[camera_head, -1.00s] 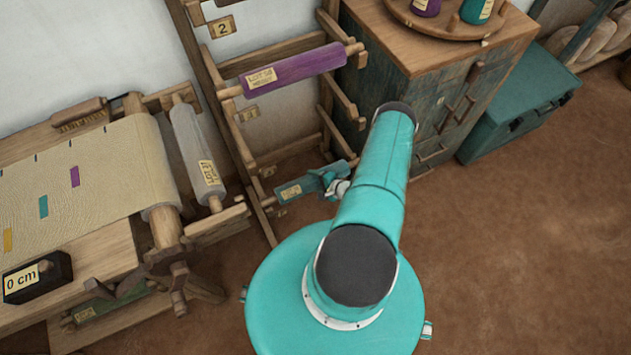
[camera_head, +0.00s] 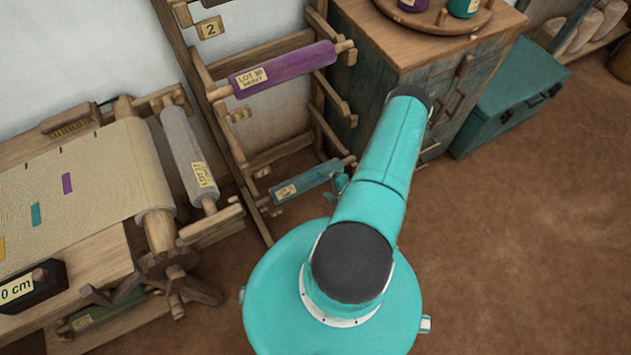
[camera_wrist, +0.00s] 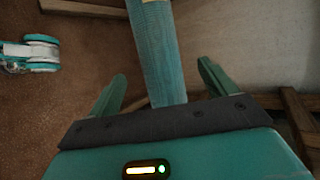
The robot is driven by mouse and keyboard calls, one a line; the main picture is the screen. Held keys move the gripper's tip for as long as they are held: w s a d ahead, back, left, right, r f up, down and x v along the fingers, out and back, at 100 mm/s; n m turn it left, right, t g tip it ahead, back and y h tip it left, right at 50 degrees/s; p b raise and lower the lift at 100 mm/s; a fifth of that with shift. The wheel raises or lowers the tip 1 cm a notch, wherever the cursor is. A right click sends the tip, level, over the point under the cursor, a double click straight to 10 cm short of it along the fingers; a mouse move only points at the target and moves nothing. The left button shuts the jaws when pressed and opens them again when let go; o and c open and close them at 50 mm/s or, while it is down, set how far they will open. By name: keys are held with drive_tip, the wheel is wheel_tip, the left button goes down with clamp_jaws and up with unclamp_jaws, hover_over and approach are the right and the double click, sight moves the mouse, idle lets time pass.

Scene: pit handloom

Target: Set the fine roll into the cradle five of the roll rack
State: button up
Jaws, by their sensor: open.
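A teal roll with a cream label (camera_head: 305,184) lies across the low part of the wooden roll rack (camera_head: 222,128). It appears to rest on the lowest arms, beside a small tag (camera_head: 277,211) too small to read. Its label is also too small to read, so I cannot confirm it is the fine roll. My gripper (camera_head: 340,186) is at its right end, partly hidden by my arm. In the wrist view the teal roll (camera_wrist: 155,55) runs between the spread fingers of my gripper (camera_wrist: 160,88), with gaps on both sides.
A purple roll (camera_head: 285,69) lies higher on the rack, below the tag 2 (camera_head: 210,28). The loom with cloth (camera_head: 85,185) and a grey roll (camera_head: 187,155) stands left. A cabinet (camera_head: 420,70) and teal chest (camera_head: 510,100) stand right. The floor at right is clear.

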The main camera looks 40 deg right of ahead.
drive_tip(key=v, duration=0.3)
drive_tip(key=shift+s, duration=0.1)
drive_tip(key=shift+s+d, duration=0.1)
idle(0.5)
